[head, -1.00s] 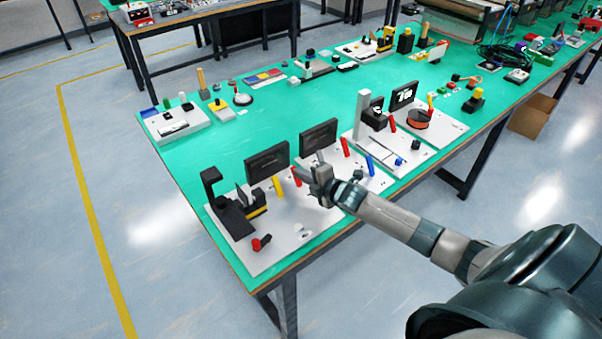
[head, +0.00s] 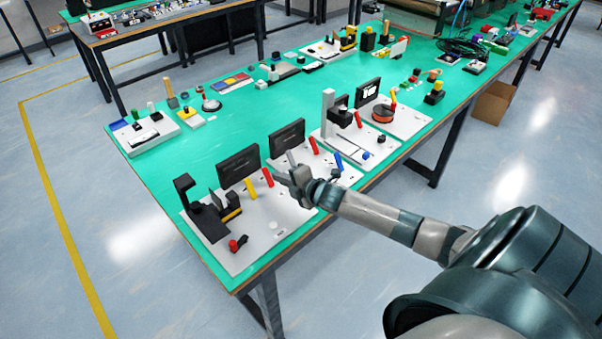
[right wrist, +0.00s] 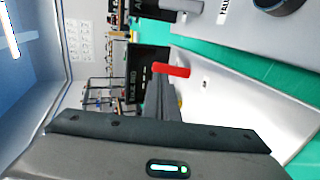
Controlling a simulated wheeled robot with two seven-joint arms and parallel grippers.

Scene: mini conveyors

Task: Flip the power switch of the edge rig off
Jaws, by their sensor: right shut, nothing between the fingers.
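The nearest rig is a white board (head: 225,262) at the table's front left corner. It carries a black stand (head: 186,195), a dark screen (head: 238,167), a yellow handle (head: 251,188), a red handle (head: 267,178) and a red and black knob (head: 238,243). I cannot tell which part is the power switch, nor its position. My right gripper (head: 284,174) is shut and empty just right of the red handle, above the board's right end. In the right wrist view a red handle (right wrist: 171,69) shows at the far end of the dark fingers; contact cannot be told. My left gripper is out of view.
Similar rigs stand close on the right, with a red handle (head: 313,145), a blue handle (head: 338,161) and another dark screen (head: 286,138). The green table (head: 215,152) is clear behind the nearest screen. Small parts and a white tray (head: 160,136) lie further back.

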